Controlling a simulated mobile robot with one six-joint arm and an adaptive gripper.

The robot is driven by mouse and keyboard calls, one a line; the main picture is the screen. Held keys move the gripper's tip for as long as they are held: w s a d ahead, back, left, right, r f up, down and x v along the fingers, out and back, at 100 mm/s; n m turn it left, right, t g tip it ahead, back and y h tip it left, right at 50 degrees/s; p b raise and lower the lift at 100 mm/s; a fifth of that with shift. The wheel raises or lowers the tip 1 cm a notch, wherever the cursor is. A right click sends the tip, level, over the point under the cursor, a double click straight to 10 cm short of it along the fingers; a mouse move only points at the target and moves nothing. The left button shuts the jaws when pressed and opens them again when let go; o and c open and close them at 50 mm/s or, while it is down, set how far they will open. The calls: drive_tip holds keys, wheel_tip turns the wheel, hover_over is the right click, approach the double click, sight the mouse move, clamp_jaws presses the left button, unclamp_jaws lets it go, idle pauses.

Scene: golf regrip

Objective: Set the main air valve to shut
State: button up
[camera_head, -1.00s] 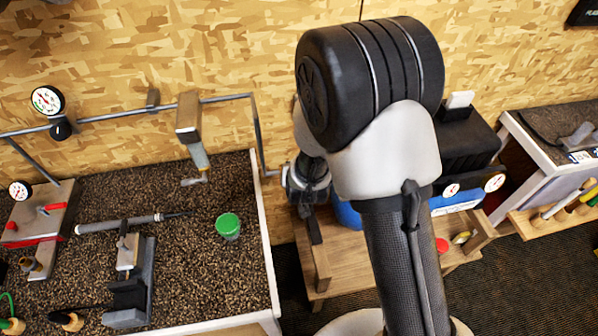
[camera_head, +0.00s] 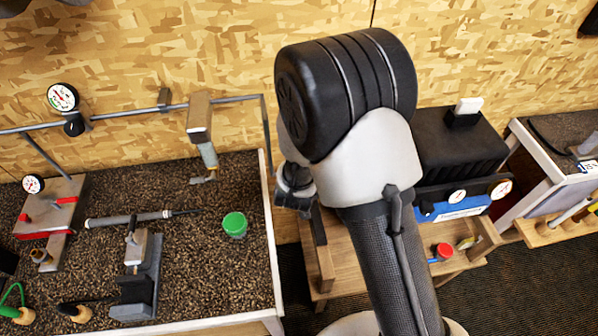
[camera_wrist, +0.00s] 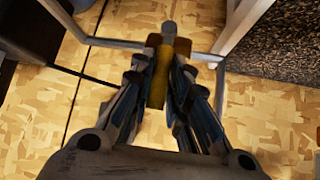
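In the wrist view, a yellow lever (camera_wrist: 158,80), apparently the main air valve's handle, lies between the fingers of my gripper (camera_wrist: 168,45). A rounded grey end (camera_wrist: 168,28) shows just beyond the fingertips, near a grey pipe (camera_wrist: 115,42) against the wall. The fingers are close on both sides of the lever. I cannot tell whether they touch it. In the head view, my arm hides the valve and most of the gripper.
The left bench (camera_head: 200,245) holds a clamp (camera_head: 140,280), a club grip (camera_head: 125,220) and a green-lidded cup (camera_head: 235,225). A black and blue compressor (camera_head: 455,150) stands on a wooden stand (camera_head: 350,265) behind my arm. A wall gauge (camera_head: 62,97) hangs left.

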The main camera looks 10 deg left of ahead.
drive_tip(key=o, duration=0.4)
drive_tip(key=shift+c, duration=0.2)
drive_tip(key=v, duration=1.2)
